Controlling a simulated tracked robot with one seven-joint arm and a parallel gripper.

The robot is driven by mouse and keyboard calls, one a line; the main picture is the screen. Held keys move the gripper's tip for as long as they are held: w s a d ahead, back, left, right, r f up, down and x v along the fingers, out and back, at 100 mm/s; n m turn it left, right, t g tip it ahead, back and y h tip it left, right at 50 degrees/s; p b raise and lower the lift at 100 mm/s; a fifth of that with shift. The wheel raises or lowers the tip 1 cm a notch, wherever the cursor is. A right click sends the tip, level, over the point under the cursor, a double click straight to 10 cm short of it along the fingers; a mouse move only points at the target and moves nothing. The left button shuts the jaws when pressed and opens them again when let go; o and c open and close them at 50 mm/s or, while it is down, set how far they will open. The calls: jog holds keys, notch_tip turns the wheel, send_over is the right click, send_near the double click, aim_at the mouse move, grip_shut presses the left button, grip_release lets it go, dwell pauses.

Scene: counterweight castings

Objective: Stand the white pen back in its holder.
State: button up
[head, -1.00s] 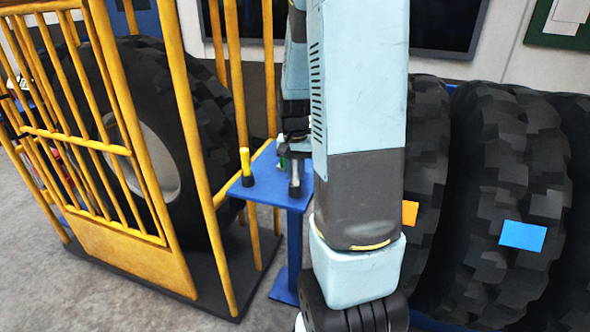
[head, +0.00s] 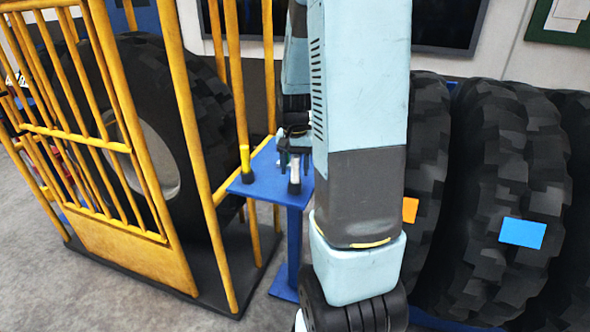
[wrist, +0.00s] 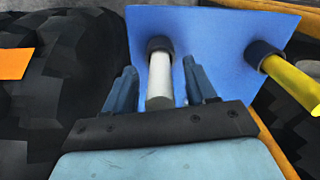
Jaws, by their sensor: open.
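The white pen (wrist: 159,85) stands in a dark holder (wrist: 160,46) on a small blue stand, its free end toward my wrist camera. In the head view the white pen (head: 295,172) looks upright, with its top close under my gripper. My gripper (wrist: 160,68) is open, with one finger on each side of the pen and a visible gap to each. In the head view my gripper (head: 294,160) is small and partly behind my arm.
A yellow pen (head: 245,160) stands in a second dark holder beside it on the blue stand (head: 262,184). A yellow cage (head: 120,215) with a large tyre (head: 205,120) is close on the left. More tyres (head: 510,180) stand on the right.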

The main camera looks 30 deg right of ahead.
notch_tip(320, 180, up, 13)
jog(key=shift+f, duration=0.15)
dwell(0.7)
jog(key=s+a+r+n+t, duration=0.2)
jog(key=s+a+r+n, duration=0.2)
jog(key=s+a, duration=0.4)
jog(key=s+a+r+n+t, duration=0.3)
jog(key=s+a+n, duration=0.1)
jog(key=s+a, duration=0.3)
jog(key=shift+s+a+r+t, duration=0.3)
jog(key=shift+s+a+r, duration=0.1)
jog(key=shift+s, duration=0.65)
